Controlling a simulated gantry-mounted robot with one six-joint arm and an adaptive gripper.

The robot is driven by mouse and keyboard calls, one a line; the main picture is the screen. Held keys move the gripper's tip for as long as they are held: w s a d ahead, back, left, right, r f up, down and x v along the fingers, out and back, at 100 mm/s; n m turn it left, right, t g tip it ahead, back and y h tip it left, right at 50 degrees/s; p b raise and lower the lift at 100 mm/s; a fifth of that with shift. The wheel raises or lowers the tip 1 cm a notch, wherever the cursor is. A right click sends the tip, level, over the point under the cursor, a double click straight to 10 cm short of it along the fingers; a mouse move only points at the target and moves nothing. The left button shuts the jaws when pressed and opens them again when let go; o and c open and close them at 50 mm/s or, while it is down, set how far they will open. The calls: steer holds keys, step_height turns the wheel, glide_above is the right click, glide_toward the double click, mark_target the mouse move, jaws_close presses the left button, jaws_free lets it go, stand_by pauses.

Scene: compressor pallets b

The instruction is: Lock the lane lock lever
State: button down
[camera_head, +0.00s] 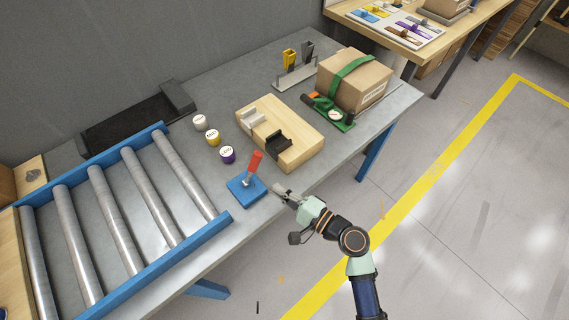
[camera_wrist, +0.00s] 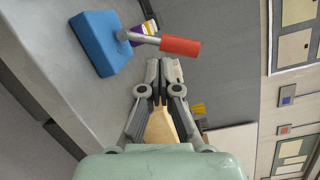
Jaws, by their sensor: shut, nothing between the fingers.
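The lane lock lever (camera_head: 254,163) has a red grip on a grey metal rod, rising from a blue base (camera_head: 246,190) on the grey table beside the roller conveyor. In the head view the lever stands up, leaning slightly right. My gripper (camera_head: 280,190) is just right of the base, near the table's front edge. In the wrist view, the red grip (camera_wrist: 180,46) and blue base (camera_wrist: 100,44) lie beyond the fingertips. My gripper (camera_wrist: 159,64) is shut and empty there, apart from the lever. Its exact distance to the lever is hard to tell.
The roller conveyor (camera_head: 214,226) with blue rails fills the left. White, yellow and purple pots (camera_head: 227,155) stand behind the lever. A wooden block (camera_head: 300,149) with grey and black pieces and a strapped carton (camera_head: 345,90) are farther right. Open floor lies in front.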

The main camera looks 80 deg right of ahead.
mark_target(253, 168)
steer(key=s+d+f+m+g+h, duration=0.1)
steer(key=s+d+m+h, duration=0.1)
steer(key=s, duration=0.4)
steer(key=shift+d+f+m+h, duration=0.2)
steer(key=shift+d+m+h, duration=0.2)
steer(key=shift+d+m, duration=0.55)
steer(key=shift+w+a+m, duration=0.1)
steer(key=shift+a+m, duration=0.15)
steer(key=x, duration=0.9)
steer(key=shift+w+b, duration=0.1)
steer(key=shift+b, duration=0.3)
steer(key=w, duration=0.1)
steer(key=w+a+r+p, duration=0.1)
steer(key=w+r, duration=0.1)
steer(key=shift+w+a, duration=0.1)
steer(key=shift+a, duration=0.2)
steer(key=shift+r, duration=0.1)
